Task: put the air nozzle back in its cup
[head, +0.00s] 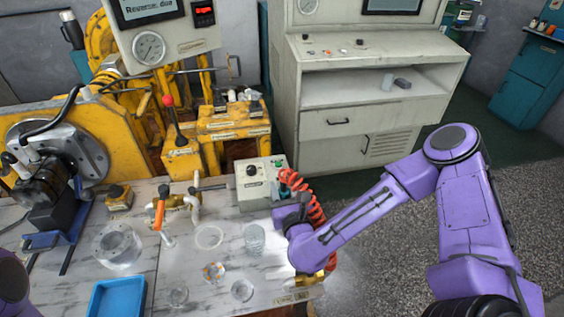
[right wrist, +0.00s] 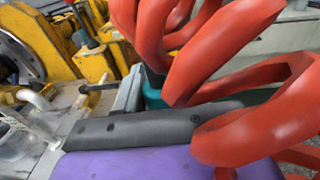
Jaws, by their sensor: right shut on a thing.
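The air nozzle shows as a small teal body (head: 284,188) at the top of a red coiled hose (head: 318,212), in front of the grey control box. My right gripper (head: 283,212) is shut on the nozzle, above the right part of the bench. The hose hangs down behind my right wrist. In the right wrist view the red coils (right wrist: 225,55) cover much of the picture, and a bit of teal (right wrist: 154,90) shows behind them. A yellow, brass-like holder (head: 312,280), possibly the cup, sits at the bench's right front edge, partly hidden by my wrist. My left gripper is out of view.
A clear ribbed glass (head: 255,238) stands left of my right wrist. A clear ring (head: 209,237), small clear dishes (head: 242,291), a blue tray (head: 117,299) and an orange-handled valve (head: 160,212) are further left. The grey control box (head: 258,184) stands behind.

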